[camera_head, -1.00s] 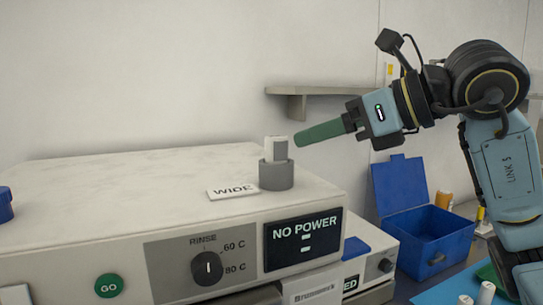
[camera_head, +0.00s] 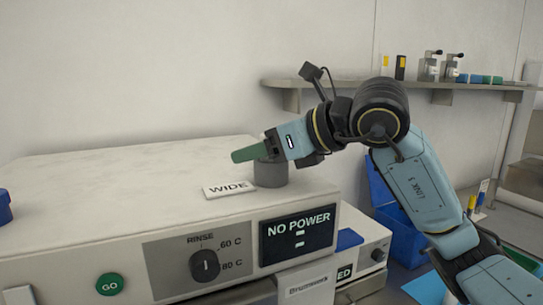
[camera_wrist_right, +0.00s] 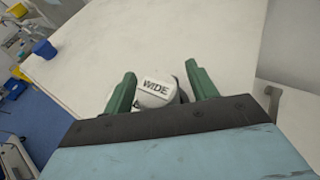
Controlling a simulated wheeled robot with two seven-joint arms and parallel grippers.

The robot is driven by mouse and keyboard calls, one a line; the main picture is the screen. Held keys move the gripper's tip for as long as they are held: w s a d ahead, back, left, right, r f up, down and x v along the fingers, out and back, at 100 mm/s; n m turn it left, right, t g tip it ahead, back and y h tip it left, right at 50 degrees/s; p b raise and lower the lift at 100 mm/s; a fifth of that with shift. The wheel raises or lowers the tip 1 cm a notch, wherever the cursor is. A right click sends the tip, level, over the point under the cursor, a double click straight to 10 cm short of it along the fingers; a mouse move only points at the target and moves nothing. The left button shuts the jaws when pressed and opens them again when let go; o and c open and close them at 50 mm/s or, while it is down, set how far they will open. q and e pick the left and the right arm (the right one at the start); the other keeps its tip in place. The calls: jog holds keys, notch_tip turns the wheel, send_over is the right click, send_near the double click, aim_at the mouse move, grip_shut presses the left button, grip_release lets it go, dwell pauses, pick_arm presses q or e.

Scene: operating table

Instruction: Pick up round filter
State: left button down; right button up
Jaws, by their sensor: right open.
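A short grey round holder (camera_head: 270,173) stands on top of the white machine, beside a flat WIDE label (camera_head: 229,189). A pale piece stood upright in it earlier; my right gripper hides it in the head view. My right gripper (camera_head: 250,153) is at the holder's top, its green fingers pointing left. In the right wrist view, the open fingers (camera_wrist_right: 160,92) are on either side of a pale rounded piece (camera_wrist_right: 150,103), with the WIDE label (camera_wrist_right: 156,87) showing just beyond. I cannot tell whether the fingers touch it. I cannot tell which piece is the round filter. My left gripper is not in view.
The white machine (camera_head: 110,180) has a clear top on the left, with a blue item (camera_head: 4,207) at its left edge. A wall shelf (camera_head: 400,87) with small items is behind. A blue box (camera_head: 400,235) stands at the lower right.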

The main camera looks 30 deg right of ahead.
jog(key=c, duration=1.1)
